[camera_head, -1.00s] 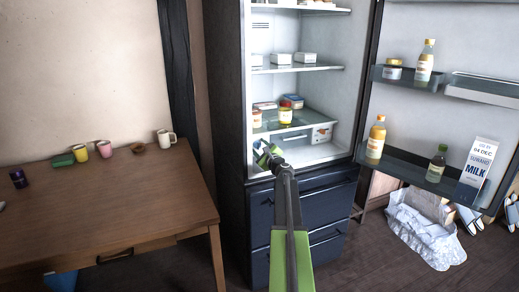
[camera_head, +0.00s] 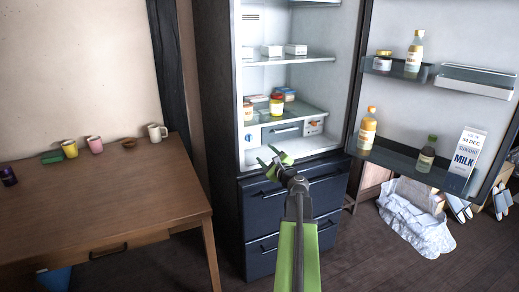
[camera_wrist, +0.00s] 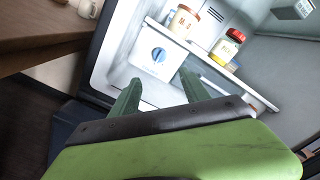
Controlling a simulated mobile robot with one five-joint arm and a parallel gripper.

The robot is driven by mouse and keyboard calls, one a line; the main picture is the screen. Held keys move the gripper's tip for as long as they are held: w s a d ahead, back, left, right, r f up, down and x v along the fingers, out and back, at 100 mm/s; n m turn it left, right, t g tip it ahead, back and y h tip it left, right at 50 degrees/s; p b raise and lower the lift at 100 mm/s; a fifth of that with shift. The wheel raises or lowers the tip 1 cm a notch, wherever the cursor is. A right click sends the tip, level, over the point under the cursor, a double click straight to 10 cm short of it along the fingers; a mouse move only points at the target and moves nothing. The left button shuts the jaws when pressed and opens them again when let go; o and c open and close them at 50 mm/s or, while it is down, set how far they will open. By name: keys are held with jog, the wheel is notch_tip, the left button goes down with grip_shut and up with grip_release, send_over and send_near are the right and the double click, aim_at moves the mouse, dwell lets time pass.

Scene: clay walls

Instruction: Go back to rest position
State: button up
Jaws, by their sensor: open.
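My gripper (camera_head: 274,157) is open and empty at the end of my green arm, in front of the open fridge (camera_head: 215,110) near the lower edge of its compartment. In the wrist view my gripper (camera_wrist: 160,92) shows two dark green fingers spread apart with nothing between them. Beyond them are a jar with a red lid (camera_wrist: 229,47), a white jar (camera_wrist: 184,22) and a panel with a blue dial (camera_wrist: 158,55). In the head view the red-lidded jar (camera_head: 277,105) stands on the low glass shelf.
The open fridge door on the right holds bottles (camera_head: 367,130) and a milk carton (camera_head: 467,152). A wooden table (camera_head: 100,205) with mugs (camera_head: 157,132) stands at the left. A white crumpled bag (camera_head: 415,222) lies on the floor at the right. Dark drawers (camera_head: 262,215) are below the compartment.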

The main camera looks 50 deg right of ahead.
jog(key=shift+v, duration=1.15)
